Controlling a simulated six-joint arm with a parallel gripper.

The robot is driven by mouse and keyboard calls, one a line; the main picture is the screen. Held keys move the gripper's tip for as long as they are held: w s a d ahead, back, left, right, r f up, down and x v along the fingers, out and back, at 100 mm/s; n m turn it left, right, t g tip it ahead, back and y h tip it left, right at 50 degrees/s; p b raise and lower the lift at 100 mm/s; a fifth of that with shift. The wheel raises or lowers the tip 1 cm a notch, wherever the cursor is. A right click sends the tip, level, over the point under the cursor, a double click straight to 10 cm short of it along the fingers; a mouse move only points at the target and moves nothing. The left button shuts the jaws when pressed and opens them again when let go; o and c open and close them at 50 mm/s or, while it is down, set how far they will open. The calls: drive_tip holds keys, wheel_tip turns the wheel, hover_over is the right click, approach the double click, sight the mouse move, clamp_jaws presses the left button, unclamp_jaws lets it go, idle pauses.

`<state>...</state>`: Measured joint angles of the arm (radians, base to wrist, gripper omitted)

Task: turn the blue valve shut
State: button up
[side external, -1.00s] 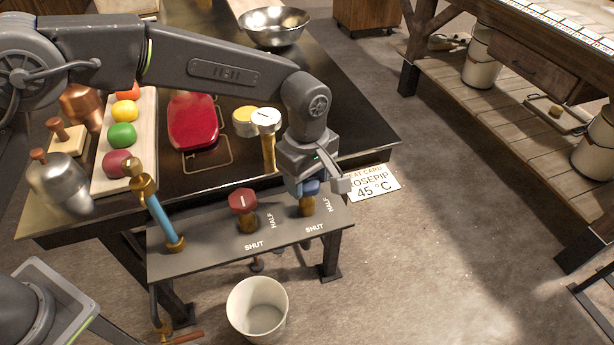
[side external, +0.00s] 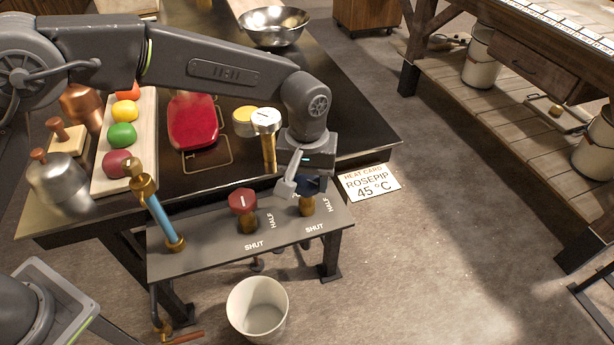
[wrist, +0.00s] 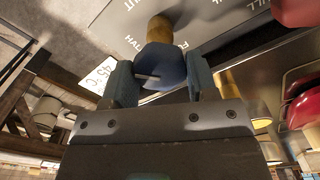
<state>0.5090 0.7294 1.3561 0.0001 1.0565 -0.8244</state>
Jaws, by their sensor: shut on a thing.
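The blue valve (side external: 309,185) is a dark blue knob on a brass stem at the right end of the grey bench panel. "SHUT" and "HALF" are lettered beside it. My gripper (wrist: 160,80) is over it from above, with one finger on each side of the knob, shut on it. In the wrist view the blue knob (wrist: 165,62) fills the gap between the fingers, and a short pale line shows on it. In the side view the wrist and fingers partly hide the knob, so I cannot tell its exact setting.
A red valve (side external: 243,201) stands just left, with its own "SHUT" and "HALF" marks. A blue pipe with brass fittings (side external: 161,216) rises further left. A white-topped brass post (side external: 267,140) stands behind. A white bucket (side external: 257,308) is on the floor below.

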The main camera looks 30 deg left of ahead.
sight(306, 180)
drive_tip(key=m, duration=0.4)
drive_tip(key=shift+m, duration=2.2)
drive_tip(key=o, duration=0.9)
drive_tip(key=shift+r, duration=0.1)
wheel_tip(306, 180, up, 14)
drive_tip(key=shift+f, duration=0.15)
